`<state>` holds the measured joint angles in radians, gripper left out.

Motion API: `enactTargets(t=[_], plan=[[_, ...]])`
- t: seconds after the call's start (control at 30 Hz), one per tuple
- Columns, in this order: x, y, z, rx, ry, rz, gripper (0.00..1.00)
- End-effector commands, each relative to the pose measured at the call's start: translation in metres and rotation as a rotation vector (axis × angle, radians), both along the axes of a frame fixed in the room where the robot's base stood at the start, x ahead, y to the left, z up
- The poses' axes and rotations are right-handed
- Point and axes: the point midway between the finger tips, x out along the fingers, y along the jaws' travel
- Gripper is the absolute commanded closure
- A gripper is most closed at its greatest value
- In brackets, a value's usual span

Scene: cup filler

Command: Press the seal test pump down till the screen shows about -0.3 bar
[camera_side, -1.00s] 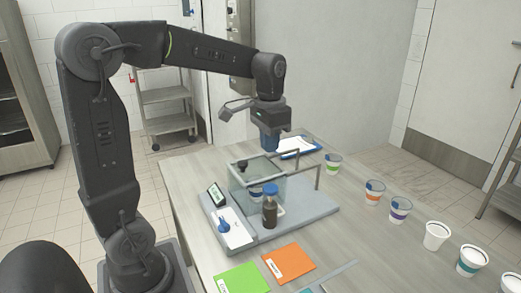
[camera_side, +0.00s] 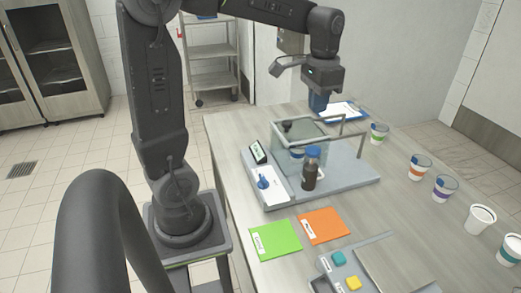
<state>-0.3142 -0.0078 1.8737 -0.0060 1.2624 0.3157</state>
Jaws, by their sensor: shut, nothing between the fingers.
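The seal tester (camera_side: 345,186) is a grey base on the table with a clear chamber (camera_side: 318,130). A black knob (camera_side: 287,126) is on the chamber's lid, and a cup (camera_side: 296,153) shows dimly inside. A small tilted screen (camera_side: 258,152) stands at the left; its reading is too small to make out. I cannot tell for certain which part is the pump.
Green (camera_side: 275,240) and orange (camera_side: 322,226) cards and a tray of coloured blocks (camera_side: 339,258) lie in front. Several cups line the right side.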

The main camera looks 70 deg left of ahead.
Motion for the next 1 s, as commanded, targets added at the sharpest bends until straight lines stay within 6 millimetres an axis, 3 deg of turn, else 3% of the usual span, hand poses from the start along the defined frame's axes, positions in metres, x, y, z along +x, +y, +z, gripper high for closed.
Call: enactTargets(t=[0.23,0.57,0.77,1.0], plan=[[0.007,0.002,0.030,-0.005,0.018,0.000,1.00],[0.007,0.002,0.032,-0.007,0.023,0.000,1.00],[0.006,0.002,0.017,-0.007,0.026,0.000,1.00],[0.006,0.002,-0.030,-0.008,0.027,0.000,1.00]])
